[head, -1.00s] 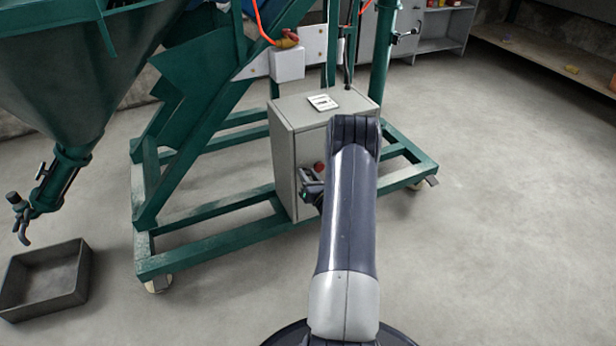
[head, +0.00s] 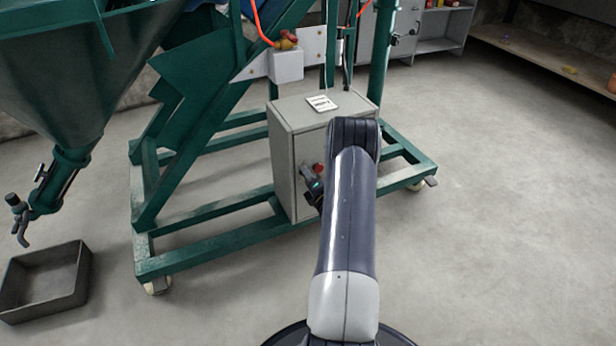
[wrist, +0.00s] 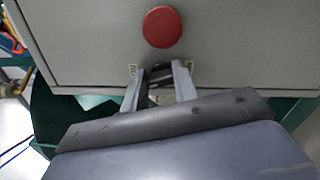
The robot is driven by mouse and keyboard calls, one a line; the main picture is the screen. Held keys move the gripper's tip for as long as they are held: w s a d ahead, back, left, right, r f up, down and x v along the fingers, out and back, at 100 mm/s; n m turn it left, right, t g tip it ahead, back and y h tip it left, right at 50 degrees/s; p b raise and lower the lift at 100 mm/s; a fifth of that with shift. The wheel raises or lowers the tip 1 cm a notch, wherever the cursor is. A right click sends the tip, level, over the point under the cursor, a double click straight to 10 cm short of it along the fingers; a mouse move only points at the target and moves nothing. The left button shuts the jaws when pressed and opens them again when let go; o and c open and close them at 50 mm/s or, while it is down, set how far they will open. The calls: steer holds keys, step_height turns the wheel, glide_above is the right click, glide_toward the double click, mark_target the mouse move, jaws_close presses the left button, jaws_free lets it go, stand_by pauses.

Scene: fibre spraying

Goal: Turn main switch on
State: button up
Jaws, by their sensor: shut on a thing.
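The grey control cabinet (head: 295,150) stands on the green machine frame. A round red knob (wrist: 163,27) is on its front face, and it also shows in the head view (head: 318,168). My gripper (wrist: 160,70) is at the cabinet face, just below the red knob in the wrist view, with its fingers closed around a small dark piece, likely the main switch (wrist: 160,74). The fingers hide most of this piece. In the head view my gripper (head: 310,182) is partly hidden behind my arm.
The green frame (head: 200,257) on casters surrounds the cabinet's foot. A white box (head: 287,65) with a red and yellow top is above the cabinet. A dark open tray (head: 70,295) lies at the lower left. The floor to the right is clear.

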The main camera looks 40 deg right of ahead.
steer(key=shift+f+m, duration=0.1)
steer(key=shift+m, duration=1.8)
steer(key=o, duration=0.7)
steer(key=shift+s, duration=0.15)
steer(key=p+v, duration=0.3)
steer(key=v, duration=0.7)
steer(key=shift+s+a, duration=0.15)
steer(key=shift+s, duration=0.1)
